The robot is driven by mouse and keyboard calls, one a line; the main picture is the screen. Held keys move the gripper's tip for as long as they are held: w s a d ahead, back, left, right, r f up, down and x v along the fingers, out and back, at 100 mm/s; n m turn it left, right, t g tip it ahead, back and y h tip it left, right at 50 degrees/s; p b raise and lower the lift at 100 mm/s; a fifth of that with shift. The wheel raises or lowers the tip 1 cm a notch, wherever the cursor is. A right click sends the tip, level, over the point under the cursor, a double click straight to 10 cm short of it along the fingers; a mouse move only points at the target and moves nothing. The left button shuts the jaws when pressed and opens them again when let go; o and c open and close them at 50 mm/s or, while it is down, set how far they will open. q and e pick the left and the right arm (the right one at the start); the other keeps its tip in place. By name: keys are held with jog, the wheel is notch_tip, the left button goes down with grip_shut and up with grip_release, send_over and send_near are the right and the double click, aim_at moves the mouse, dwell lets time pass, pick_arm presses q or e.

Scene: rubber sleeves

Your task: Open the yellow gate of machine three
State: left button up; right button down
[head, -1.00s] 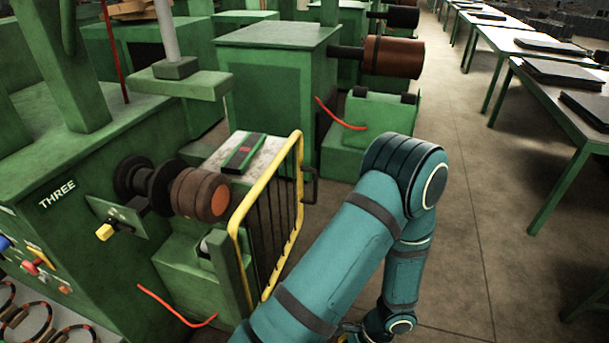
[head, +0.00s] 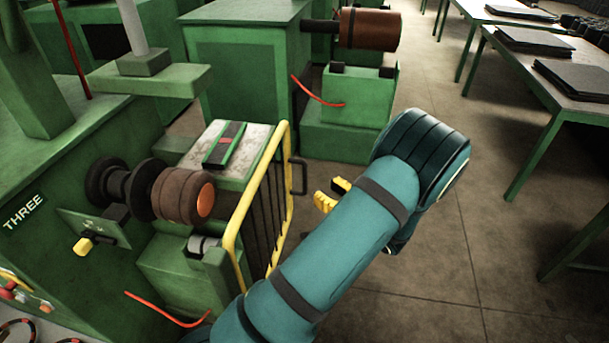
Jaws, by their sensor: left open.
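Machine three (head: 60,260) is the green machine at the left, with THREE on its label (head: 23,212). Its gate (head: 231,246) has a yellow frame and dark upright bars. The gate stands upright along the machine's aisle side, beside the brown roller (head: 180,195). A dark handle (head: 299,176) sticks out from the gate's far edge on the aisle side. My left gripper (head: 332,194) shows only its yellow fingertips; my forearm hides the rest. The fingertips are apart, a little right of and nearer than the handle, not visibly touching it. My right gripper is out of view.
A yellow knob (head: 83,246) and a red hose (head: 165,312) are on the machine's near side. Another green machine (head: 245,80) stands behind. Tables with dark sheets (head: 535,40) line the right. The aisle floor (head: 430,280) is clear.

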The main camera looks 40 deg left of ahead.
pick_arm(q)
send_over(305, 193)
jog(key=shift+w+a, duration=0.25)
jog(key=shift+c, duration=0.3)
grip_shut()
